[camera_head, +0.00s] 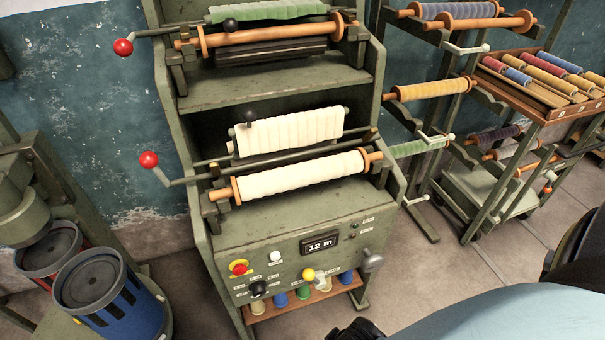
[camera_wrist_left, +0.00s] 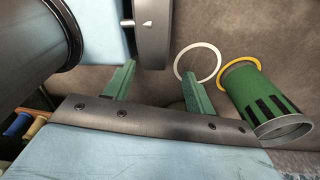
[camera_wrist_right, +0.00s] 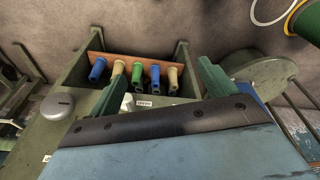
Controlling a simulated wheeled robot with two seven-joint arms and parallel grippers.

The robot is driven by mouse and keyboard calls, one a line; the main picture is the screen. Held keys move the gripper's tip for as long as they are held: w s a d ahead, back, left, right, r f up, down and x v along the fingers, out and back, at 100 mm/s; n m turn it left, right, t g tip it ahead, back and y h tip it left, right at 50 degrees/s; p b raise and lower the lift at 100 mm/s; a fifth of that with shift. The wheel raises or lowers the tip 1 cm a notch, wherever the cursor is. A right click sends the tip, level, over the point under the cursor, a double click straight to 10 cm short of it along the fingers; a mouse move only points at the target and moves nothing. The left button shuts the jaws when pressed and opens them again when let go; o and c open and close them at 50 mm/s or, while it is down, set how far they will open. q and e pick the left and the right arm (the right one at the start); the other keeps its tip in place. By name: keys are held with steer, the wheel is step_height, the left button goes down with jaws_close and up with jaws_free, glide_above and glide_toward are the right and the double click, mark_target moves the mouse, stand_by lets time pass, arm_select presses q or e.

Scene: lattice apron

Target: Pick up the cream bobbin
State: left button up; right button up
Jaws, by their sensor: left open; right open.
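Two small cream bobbins stand in a row of bobbins on the low wooden shelf at the front of the green machine. One cream bobbin (camera_head: 323,284) shows in the head view between a green and a blue one; in the right wrist view, cream bobbins (camera_wrist_right: 117,72) and (camera_wrist_right: 172,79) stand among blue and green ones. Larger cream cloth rolls (camera_head: 300,175) lie on the machine above. My right gripper (camera_wrist_right: 160,88) is open and empty, with the row beyond its fingertips. My left gripper (camera_wrist_left: 158,88) is open and empty, away from the bobbins.
The machine's control panel (camera_head: 300,244) overhangs the shelf (camera_head: 262,315), with a grey knob (camera_head: 373,260) at its right. Bins (camera_head: 112,295) stand at the left. A rack with coloured rolls (camera_head: 545,75) stands at the right. A green bin (camera_wrist_left: 262,98) shows in the left wrist view.

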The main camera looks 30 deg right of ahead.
steer(key=w+d+r+n+t, duration=0.1)
steer(key=w+r, duration=0.1)
steer(key=r, duration=0.8)
steer(key=w+d+r+n+t, duration=0.1)
steer(key=w+r+t, duration=0.15)
steer(key=r, duration=0.65)
steer(key=n+t, duration=0.5)
steer(key=n, duration=0.3)
glide_toward(302, 175)
steer(key=s+a+f, duration=0.4)
steer(key=s+f, duration=0.2)
steer(key=s, duration=0.1)
steer(key=w+d+r+n+t+y, duration=0.2)
steer(key=w+d+r+n, duration=0.3)
steer(key=w+d+n, duration=0.15)
steer(key=shift+m+g, duration=0.25)
steer(key=shift+m, duration=0.1)
steer(key=x, duration=0.5)
steer(key=a+x, duration=0.1)
steer(key=x, duration=0.2)
steer(key=shift+a+f, duration=0.1)
steer(key=shift+f, duration=0.05)
steer(key=shift+f+b+x, duration=0.2)
steer(key=shift+b+x, duration=0.05)
steer(key=shift+x, duration=1.05)
steer(key=shift+f+b+x, duration=0.2)
steer(key=shift+x, duration=1.05)
steer(key=shift+s+d, duration=0.15)
steer(key=shift+d, duration=0.1)
steer(key=c, duration=1.4)
